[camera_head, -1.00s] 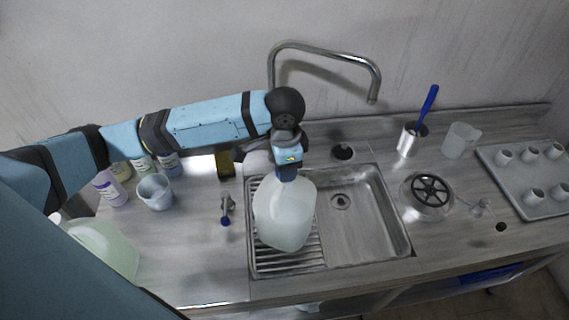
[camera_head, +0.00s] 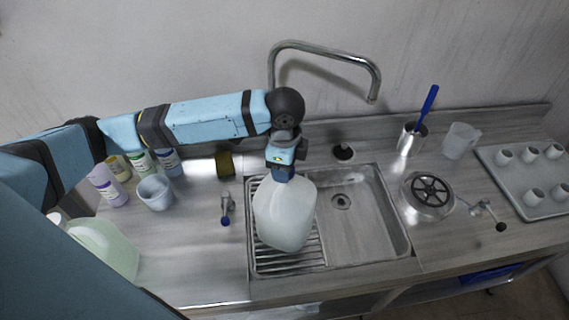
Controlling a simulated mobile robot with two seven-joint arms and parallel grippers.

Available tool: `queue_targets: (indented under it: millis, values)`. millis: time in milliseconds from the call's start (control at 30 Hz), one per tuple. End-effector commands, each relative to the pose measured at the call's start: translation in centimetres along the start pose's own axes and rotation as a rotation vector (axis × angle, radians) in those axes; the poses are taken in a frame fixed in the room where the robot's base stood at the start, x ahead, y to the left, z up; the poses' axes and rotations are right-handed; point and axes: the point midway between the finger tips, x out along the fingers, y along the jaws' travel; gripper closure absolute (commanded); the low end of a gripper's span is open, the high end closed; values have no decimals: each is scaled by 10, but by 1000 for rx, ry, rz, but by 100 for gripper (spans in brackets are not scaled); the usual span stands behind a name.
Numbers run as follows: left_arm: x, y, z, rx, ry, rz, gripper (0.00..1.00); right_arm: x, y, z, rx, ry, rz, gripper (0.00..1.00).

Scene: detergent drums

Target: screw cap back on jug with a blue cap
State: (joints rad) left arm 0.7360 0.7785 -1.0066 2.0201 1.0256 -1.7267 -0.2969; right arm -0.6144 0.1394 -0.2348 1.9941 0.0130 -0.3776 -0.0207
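A white translucent jug (camera_head: 284,218) stands on the ribbed drainer at the left part of the sink. My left gripper (camera_head: 282,174) is directly above the jug and points down at its neck. A patch of blue shows at the fingertips, over the jug's top. Fingers and cap are too small and too covered to tell apart, so I cannot tell whether the gripper grips the cap. The jug's neck is hidden. My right gripper is not in view.
A second, greenish jug (camera_head: 105,246) stands at the left, partly behind my arm. Bottles (camera_head: 108,186) and a pale blue cup (camera_head: 155,192) are at the back left. A faucet (camera_head: 325,52) arches behind the sink. A tray of cups (camera_head: 514,180) is at right.

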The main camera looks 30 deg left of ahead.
Motion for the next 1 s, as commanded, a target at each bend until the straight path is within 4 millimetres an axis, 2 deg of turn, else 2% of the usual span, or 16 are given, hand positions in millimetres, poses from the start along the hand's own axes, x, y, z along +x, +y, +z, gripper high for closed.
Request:
queue_targets:
  millis: [467,800,1000]
  values:
    - [-1,0,0,-14,0,0,39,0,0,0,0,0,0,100]
    - [-1,1,-1,-445,0,1,39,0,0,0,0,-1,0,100]
    - [-2,1,0,-507,-1,-2,39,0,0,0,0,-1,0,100]
